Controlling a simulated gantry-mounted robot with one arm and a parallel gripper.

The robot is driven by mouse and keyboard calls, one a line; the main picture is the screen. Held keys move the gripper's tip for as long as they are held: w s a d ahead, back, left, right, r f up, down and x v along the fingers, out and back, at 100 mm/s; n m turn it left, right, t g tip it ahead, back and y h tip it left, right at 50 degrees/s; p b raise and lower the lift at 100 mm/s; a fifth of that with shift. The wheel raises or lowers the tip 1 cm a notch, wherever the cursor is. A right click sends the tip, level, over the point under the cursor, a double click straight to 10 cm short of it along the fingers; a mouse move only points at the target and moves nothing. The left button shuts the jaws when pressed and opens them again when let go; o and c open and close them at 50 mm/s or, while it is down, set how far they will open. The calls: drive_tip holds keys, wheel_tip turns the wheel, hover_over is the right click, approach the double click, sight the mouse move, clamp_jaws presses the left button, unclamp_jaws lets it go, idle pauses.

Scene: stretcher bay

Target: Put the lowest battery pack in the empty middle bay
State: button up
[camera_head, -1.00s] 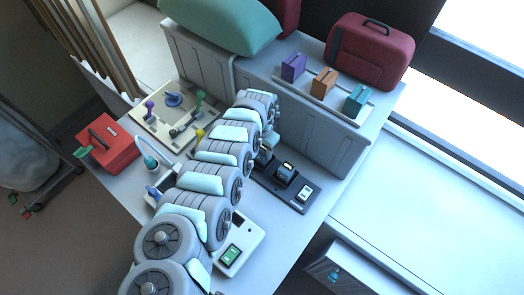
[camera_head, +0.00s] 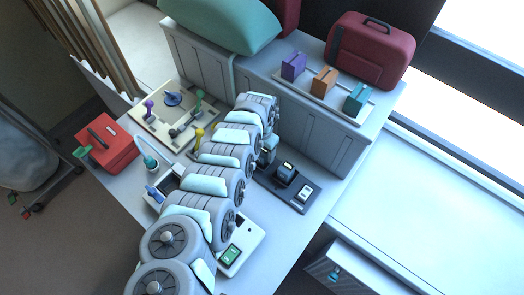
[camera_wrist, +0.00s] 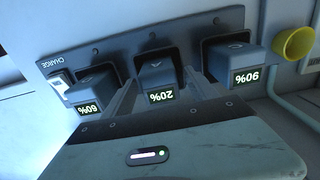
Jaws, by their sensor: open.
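Three dark battery packs stand in a row in a dark charger (camera_wrist: 115,55) marked CHARGE in the wrist view. Their displays read 60% on one pack (camera_wrist: 88,88), 20% on the middle pack (camera_wrist: 158,78) and 90% on the other (camera_wrist: 236,60). The 20% pack is the lowest reading. My gripper (camera_wrist: 160,84) is open, its two fingers reaching along either side of the 20% pack; I cannot tell whether they touch it. In the head view my arm hides part of the charger (camera_head: 313,190), and one pack (camera_head: 286,171) shows. I cannot make out an empty middle bay.
A white device with a green screen (camera_head: 231,254) stands near the front. A beige panel with coloured knobs (camera_head: 150,122) and a red case (camera_head: 105,145) are at left. A raised cabinet (camera_head: 320,140) stands close behind the charger. A yellow round part (camera_wrist: 293,43) lies beside the 90% pack.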

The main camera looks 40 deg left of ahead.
wheel_tip(320, 180, up, 13)
drive_tip(key=shift+f, duration=0.15)
idle(0.5)
idle(0.5)
